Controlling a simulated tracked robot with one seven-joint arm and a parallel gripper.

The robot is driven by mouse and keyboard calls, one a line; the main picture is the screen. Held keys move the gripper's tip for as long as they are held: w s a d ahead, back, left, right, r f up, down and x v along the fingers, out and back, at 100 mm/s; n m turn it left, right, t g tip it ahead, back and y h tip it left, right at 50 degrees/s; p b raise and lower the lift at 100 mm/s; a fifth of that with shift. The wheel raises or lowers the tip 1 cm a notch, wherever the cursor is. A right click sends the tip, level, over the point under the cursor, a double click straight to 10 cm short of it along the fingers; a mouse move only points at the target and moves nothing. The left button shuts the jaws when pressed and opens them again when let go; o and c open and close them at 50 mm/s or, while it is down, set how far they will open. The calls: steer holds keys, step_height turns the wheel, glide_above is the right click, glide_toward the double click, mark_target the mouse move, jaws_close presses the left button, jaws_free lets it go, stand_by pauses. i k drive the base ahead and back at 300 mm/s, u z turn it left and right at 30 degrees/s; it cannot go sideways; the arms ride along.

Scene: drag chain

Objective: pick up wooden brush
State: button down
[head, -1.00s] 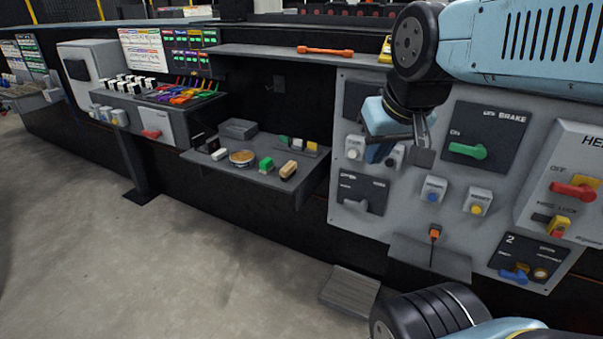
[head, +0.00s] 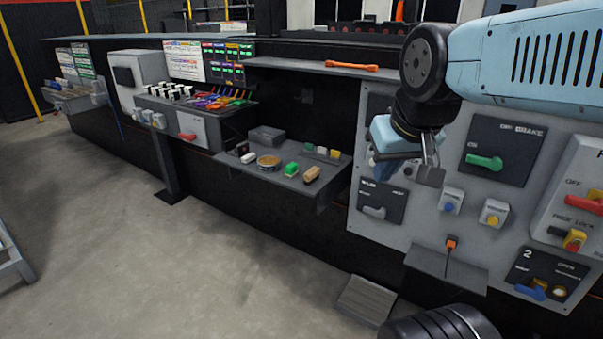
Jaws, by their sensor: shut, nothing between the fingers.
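A small tan block that looks like the wooden brush (head: 312,174) lies near the right front of a dark grey shelf (head: 262,172). It is small in the picture and bristles cannot be made out. My gripper (head: 431,174) is shut and empty, in front of the grey control panel. It appears to the right of the brush and well apart from it. Part of the gripper is hidden behind its own wrist.
On the same shelf are a green-topped block (head: 291,170), a round tan item (head: 268,162), a white item (head: 248,157) and a grey box (head: 266,137). The control panel (head: 470,215) has levers and buttons. An orange bar (head: 352,66) lies on the upper ledge. Open floor (head: 200,270) spreads in front.

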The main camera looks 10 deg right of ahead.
mark_target(312, 175)
steer(key=u, duration=0.1)
steer(key=i, duration=0.65)
steer(key=z, duration=2.85)
steer(key=k, duration=0.6)
steer(key=z, duration=0.2)
steer(key=i, duration=0.5)
steer(key=z, duration=0.05)
